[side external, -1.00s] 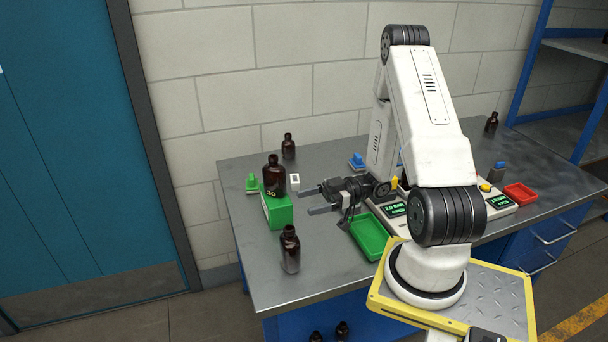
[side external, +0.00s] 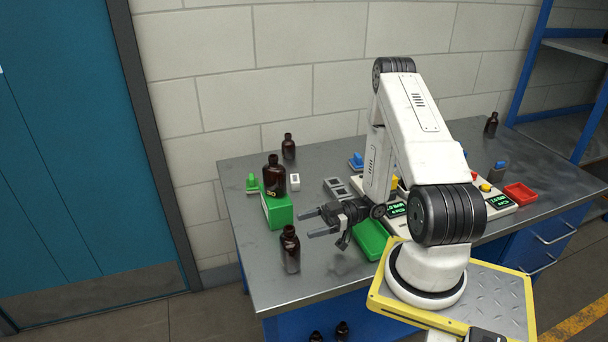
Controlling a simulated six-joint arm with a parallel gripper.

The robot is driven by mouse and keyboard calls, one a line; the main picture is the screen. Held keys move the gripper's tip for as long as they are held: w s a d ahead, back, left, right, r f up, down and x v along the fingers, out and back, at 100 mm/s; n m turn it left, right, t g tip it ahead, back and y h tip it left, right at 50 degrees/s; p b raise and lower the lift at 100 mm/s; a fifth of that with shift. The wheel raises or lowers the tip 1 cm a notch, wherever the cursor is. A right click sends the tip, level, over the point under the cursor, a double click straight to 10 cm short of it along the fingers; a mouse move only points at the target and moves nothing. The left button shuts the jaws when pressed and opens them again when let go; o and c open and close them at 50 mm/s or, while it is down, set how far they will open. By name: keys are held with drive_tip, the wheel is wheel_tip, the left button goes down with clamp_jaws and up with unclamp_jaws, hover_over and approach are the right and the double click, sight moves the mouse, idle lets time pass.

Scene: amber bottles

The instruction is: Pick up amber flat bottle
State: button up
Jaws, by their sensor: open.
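Several amber bottles with dark caps are in the side external view; I cannot tell for sure which one is the flat one. One amber bottle (side external: 290,252) stands upright on the bench near its front left edge. Another amber bottle (side external: 274,178) stands on a green block (side external: 277,210). A third amber bottle (side external: 288,147) stands at the back by the wall. My gripper (side external: 313,224) is open and empty, its fingers pointing left. The fingertips are just right of the green block and up and right of the front bottle, with no clear contact.
A green tray (side external: 371,242) lies just right of my gripper. Behind are a grey double-socket plate (side external: 337,187), a white box (side external: 295,182) and a green item (side external: 252,183). A red tray (side external: 520,193) and another bottle (side external: 491,124) are at right.

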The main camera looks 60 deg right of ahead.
sight(284, 234)
drive_tip(key=shift+w+a+f, duration=0.45)
drive_tip(key=shift+w+a, duration=0.1)
drive_tip(key=shift+a, duration=0.05)
drive_tip(key=shift+x, duration=2.95)
clamp_jaws()
